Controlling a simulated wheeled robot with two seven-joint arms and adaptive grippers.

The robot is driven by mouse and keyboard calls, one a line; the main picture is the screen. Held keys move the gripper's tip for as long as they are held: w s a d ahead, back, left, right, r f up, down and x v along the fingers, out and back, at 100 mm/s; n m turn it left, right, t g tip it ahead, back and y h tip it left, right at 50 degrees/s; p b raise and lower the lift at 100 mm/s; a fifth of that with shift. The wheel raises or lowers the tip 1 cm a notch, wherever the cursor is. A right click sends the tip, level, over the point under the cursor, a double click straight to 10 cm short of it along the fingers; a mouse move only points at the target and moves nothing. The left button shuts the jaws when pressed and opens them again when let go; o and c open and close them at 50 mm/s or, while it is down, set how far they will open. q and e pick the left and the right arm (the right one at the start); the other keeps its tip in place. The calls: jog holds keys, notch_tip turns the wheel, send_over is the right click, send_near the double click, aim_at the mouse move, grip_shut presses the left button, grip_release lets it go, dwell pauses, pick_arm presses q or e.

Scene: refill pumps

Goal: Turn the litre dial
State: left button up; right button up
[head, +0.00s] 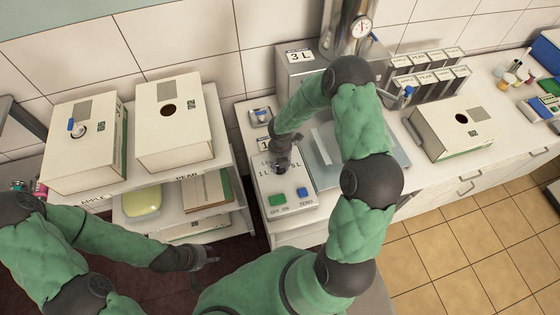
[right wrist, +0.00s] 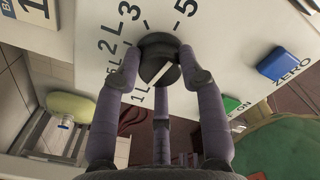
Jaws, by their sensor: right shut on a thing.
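The litre dial (right wrist: 158,58) is a dark round knob with a white line, on a white panel with litre marks around it. The line slants, its lower end towards the "1 L" mark. My right gripper (right wrist: 160,66) is shut on the dial, its fingers around the knob. In the head view my right gripper (head: 281,160) reaches down onto the control box (head: 284,192) and hides most of the dial. A "3 L" card (head: 299,56) stands behind. My left gripper (head: 207,257) hangs empty at lower left, away from the box; its finger opening is unclear.
A green button (head: 277,200) and a blue ZERO button (head: 302,192) sit at the box's front. A scale plate (head: 388,150) is right of it. White cartons (head: 173,122) stand on the left shelf; another carton (head: 453,127) is on the right counter.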

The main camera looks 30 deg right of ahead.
jog(key=shift+n+p, duration=0.65)
jog(key=shift+n, duration=0.35)
jog(key=o, duration=1.2)
jog(key=shift+c, duration=0.2)
jog(key=shift+r, duration=0.1)
notch_tip(320, 180, up, 12)
